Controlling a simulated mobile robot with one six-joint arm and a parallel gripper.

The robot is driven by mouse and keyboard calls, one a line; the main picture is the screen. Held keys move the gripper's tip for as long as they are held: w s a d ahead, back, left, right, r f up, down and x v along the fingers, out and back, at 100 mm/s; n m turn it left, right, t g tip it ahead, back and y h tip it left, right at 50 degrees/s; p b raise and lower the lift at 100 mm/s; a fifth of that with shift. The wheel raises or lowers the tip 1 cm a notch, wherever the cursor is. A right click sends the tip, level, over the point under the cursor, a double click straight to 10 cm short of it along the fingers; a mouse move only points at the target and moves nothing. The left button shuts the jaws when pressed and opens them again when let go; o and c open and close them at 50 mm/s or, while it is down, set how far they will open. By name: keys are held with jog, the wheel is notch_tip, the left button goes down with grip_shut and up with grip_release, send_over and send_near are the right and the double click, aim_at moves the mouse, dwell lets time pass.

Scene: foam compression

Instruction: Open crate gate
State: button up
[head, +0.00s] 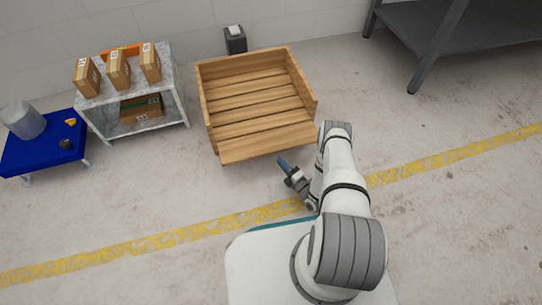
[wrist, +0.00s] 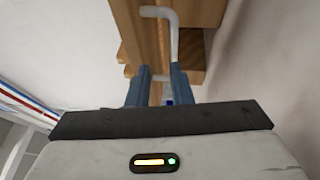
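The wooden crate (head: 255,104) stands open-topped and empty on the floor ahead of my base. Its front gate board (head: 267,143) faces me and appears to be closed. My gripper (head: 283,161) is just in front of the gate, right of its middle. In the wrist view, a pale bent bar handle (wrist: 174,38) stands on the crate's wood (wrist: 147,32).
A marble shelf (head: 173,75) with several cartons stands left of the crate. A blue table (head: 38,151) with a grey cylinder is farther left. A dark metal table (head: 490,35) is at the upper right. The floor between is clear, crossed by a yellow line (head: 430,162).

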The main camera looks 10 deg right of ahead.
aim_at(271, 153)
notch_tip(271, 153, down, 3)
jog(key=shift+b, duration=0.55)
jog(key=x, duration=0.2)
jog(key=b+x, duration=0.1)
jog(key=x, duration=0.2)
jog(key=r+b+x, duration=0.1)
jog(key=x, duration=0.1)
jog(key=shift+w+a+r, duration=0.1)
jog(key=shift+w, duration=0.2)
jog(key=shift+c, duration=0.2)
grip_shut()
